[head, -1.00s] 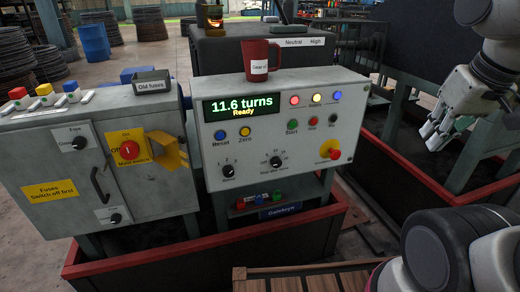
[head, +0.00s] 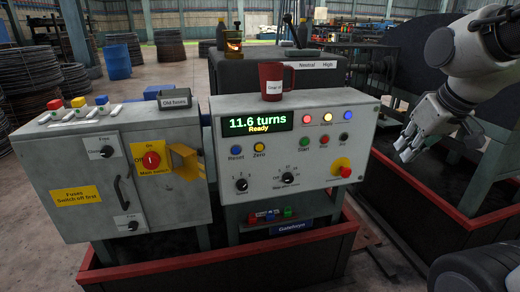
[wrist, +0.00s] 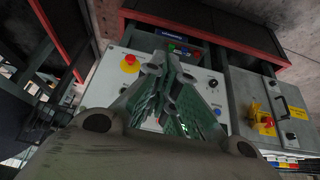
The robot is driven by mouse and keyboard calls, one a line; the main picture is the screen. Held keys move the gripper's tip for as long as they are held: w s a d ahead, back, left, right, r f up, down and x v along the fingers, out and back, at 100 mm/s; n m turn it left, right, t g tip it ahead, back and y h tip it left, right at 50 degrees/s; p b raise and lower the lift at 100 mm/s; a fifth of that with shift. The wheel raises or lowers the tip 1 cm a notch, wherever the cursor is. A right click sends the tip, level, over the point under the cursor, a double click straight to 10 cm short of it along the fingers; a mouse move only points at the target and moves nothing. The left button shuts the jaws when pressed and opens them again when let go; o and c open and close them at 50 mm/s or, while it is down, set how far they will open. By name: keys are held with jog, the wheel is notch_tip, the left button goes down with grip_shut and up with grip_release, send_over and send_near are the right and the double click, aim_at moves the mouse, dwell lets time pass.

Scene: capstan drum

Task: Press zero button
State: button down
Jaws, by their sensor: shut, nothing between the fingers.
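The Zero button (head: 259,147) is a small yellow button on the front of the grey control panel (head: 330,185), below the display (head: 254,123) reading "11.6 turns" and "Ready". It sits just right of the blue Reset button (head: 236,150). My gripper (head: 403,152) is shut and empty, in the air to the right of the panel and apart from it. In the wrist view the panel appears upside down behind my gripper (wrist: 165,70). The fingers cover its middle there, and I cannot make out the Zero button.
A red emergency stop (head: 344,171) on a yellow base juts from the panel's lower right. A red mug (head: 272,82) stands on top. Left is a grey fuse cabinet (head: 85,190) with a red switch (head: 151,160). A red-edged trough (head: 115,273) runs below.

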aim_at(260, 148)
jog(key=w+a+f+n+t+y, duration=0.15)
jog(key=w+a+f+n, duration=0.4)
jog(key=w+a, duration=0.75)
jog(key=w+a+f+n+y, duration=0.1)
jog(key=a+f, duration=0.4)
jog(key=a, duration=0.3)
jog(key=w+a+f+n+y, duration=0.1)
jog(key=a+f, duration=0.4)
jog(key=a, duration=0.3)
jog(key=shift+w+f+n+t, duration=0.15)
jog(key=shift+f+n+t, duration=0.2)
jog(key=shift+f+t, duration=0.1)
jog(key=shift+w+r+y, duration=0.1)
jog(key=shift+y, duration=0.15)
jog(key=shift+w+a, duration=0.35)
jog(key=shift+w, duration=1.05)
jog(key=shift+w+a, duration=0.4)
jog(key=shift+w, duration=0.95)
jog(key=shift+w+a, duration=0.35)
jog(key=shift+w, duration=1.05)
jog(key=shift+w, duration=0.1)
jog(key=shift+w+a, duration=0.15)
jog(key=shift+w, duration=0.15)
